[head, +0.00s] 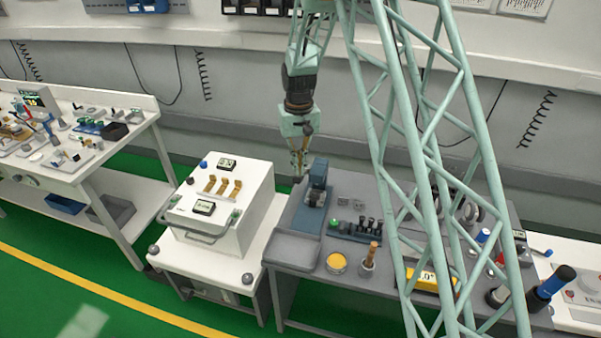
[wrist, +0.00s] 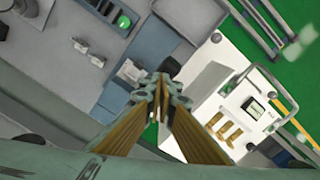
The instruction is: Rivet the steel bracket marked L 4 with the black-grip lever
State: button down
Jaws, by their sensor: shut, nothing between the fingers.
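My gripper (head: 299,165) hangs at the back left of the grey workbench (head: 297,249), close to the blue-grey bench press (head: 317,185). The brownish fingers are shut with nothing between them; their tips meet in the wrist view (wrist: 162,88). The press also shows there (wrist: 156,40), beside the fingertips. A small pale metal piece (wrist: 130,72) is by the press near the fingertips; I cannot tell whether it is the steel bracket. No L 4 mark can be read in either view. I cannot make out the black-grip lever.
A white cart (head: 212,205) with displays and three brass levers stands left of the bench. The bench holds a yellow tin (head: 336,262), a wooden-handled tool (head: 370,255) and several black-topped parts (head: 367,226). Green floor is free in front.

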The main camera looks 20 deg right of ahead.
aim_at(298, 179)
jog(key=shift+f+b, duration=0.35)
jog(key=shift+f, duration=0.5)
jog(key=shift+s+f, duration=0.1)
jog(key=shift+f, duration=0.05)
jog(key=shift+s+a+f+b, duration=0.15)
jog(key=shift+s+f+b, duration=0.1)
jog(key=shift+f+b, duration=0.25)
jog(key=shift+s+a+f+b, duration=0.15)
jog(key=shift+s+f+b, duration=0.15)
jog(key=shift+f, duration=0.3)
